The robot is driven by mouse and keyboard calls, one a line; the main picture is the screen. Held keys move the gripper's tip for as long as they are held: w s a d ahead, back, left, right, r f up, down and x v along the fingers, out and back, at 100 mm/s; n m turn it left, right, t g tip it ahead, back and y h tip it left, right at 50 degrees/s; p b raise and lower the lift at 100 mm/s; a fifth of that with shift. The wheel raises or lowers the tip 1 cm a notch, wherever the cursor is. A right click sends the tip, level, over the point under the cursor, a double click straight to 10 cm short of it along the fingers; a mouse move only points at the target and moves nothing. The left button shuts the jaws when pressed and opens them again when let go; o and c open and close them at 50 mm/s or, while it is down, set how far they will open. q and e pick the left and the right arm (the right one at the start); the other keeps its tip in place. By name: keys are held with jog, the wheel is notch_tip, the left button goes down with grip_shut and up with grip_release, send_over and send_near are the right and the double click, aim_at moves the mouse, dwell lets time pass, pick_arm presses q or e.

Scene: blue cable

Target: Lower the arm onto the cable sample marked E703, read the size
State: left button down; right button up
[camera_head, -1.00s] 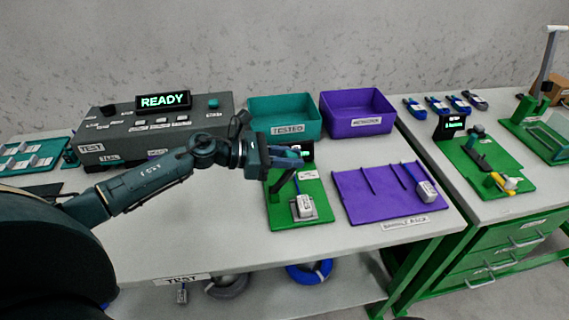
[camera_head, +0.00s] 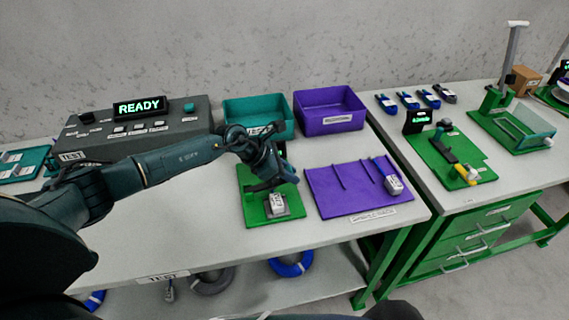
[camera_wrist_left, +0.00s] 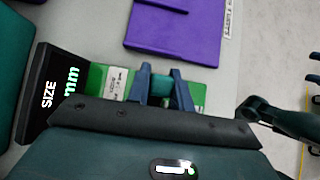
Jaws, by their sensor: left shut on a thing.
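A green gauge plate (camera_head: 252,214) stands on the bench with a cable sample (camera_head: 277,203) on it; its white tag is too small to read for E703. The dark measuring arm (camera_head: 262,187) lies low, just above the sample. My left gripper (camera_head: 277,176) is over the plate. In the left wrist view, the left fingers (camera_wrist_left: 160,85) are closed on a teal piece of the measuring arm. The black display (camera_wrist_left: 48,98) reads SIZE and mm; no number shows. A dark teal form (camera_wrist_left: 275,112) at the right may be my right gripper; its jaws are unclear.
A purple rack (camera_head: 335,198) with another tagged sample (camera_head: 394,185) lies to the right. Teal (camera_head: 258,117) and purple (camera_head: 331,111) bins stand behind. A READY test box (camera_head: 150,124) is at the left. The front bench strip is clear.

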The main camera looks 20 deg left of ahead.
pick_arm(q)
jog(key=shift+w+d+f+g+y, duration=0.1)
jog(key=shift+d+f+g+y, duration=0.25)
jog(key=shift+f, duration=0.25)
jog(key=shift+a, duration=0.1)
jog(key=c, duration=1.2)
grip_release()
jog(key=shift+a, duration=0.1)
jog(key=shift+c, duration=0.2)
jog(key=v, duration=1.3)
jog(key=shift+b, duration=0.45)
jog(key=shift+r, duration=0.1)
